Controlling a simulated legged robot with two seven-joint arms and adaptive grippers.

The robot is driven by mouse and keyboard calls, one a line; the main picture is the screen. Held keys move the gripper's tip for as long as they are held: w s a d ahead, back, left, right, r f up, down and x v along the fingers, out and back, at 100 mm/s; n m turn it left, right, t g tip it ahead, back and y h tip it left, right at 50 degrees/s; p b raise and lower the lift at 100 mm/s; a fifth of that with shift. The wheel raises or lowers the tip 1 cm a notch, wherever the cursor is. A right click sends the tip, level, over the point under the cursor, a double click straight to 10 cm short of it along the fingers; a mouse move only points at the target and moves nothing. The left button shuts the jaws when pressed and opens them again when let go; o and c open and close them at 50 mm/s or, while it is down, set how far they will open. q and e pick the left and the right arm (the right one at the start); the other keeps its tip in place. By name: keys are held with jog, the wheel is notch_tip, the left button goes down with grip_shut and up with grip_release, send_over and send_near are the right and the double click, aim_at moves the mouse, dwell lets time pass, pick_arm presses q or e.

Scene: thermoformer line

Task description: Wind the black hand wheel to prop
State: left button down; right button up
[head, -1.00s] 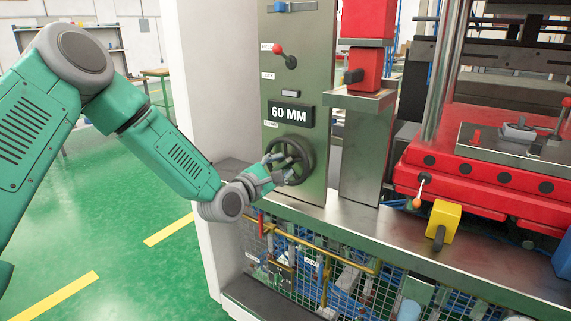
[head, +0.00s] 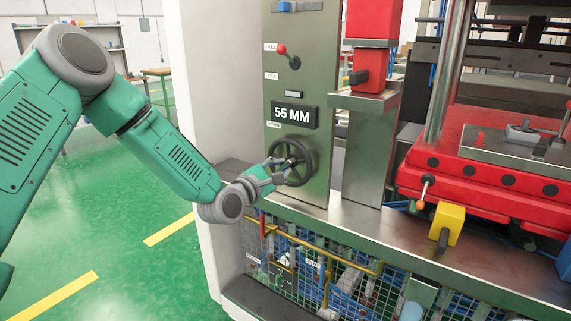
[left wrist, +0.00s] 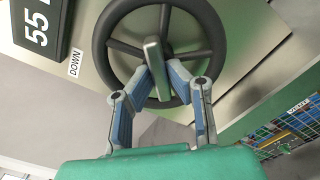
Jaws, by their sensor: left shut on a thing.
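The black hand wheel (head: 302,147) is mounted on the grey panel (head: 325,178) below a display (head: 295,114) that reads 55 MM. My left gripper (head: 281,168) reaches it from the left. In the left wrist view, the fingers of my left gripper (left wrist: 159,75) are closed on the wheel's grey handle (left wrist: 155,52), in front of the wheel (left wrist: 102,42). A DOWN label (left wrist: 75,63) sits beside the wheel there. My right gripper is not in view.
A lever with a red knob (head: 282,49) is on the panel above the display. A metal ledge (head: 350,222) runs below the panel, over a mesh guard (head: 345,285). A red press bed (head: 470,177) and a yellow block (head: 446,222) stand to the right.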

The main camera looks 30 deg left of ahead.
pick_arm(q)
jog(key=shift+d, duration=0.15)
jog(key=shift+r+m, duration=0.1)
jog(key=shift+m, duration=1.3)
jog(key=shift+m, duration=0.7)
jog(key=shift+r+m, duration=0.1)
jog(key=shift+m, duration=0.6)
jog(key=shift+m, duration=1.4)
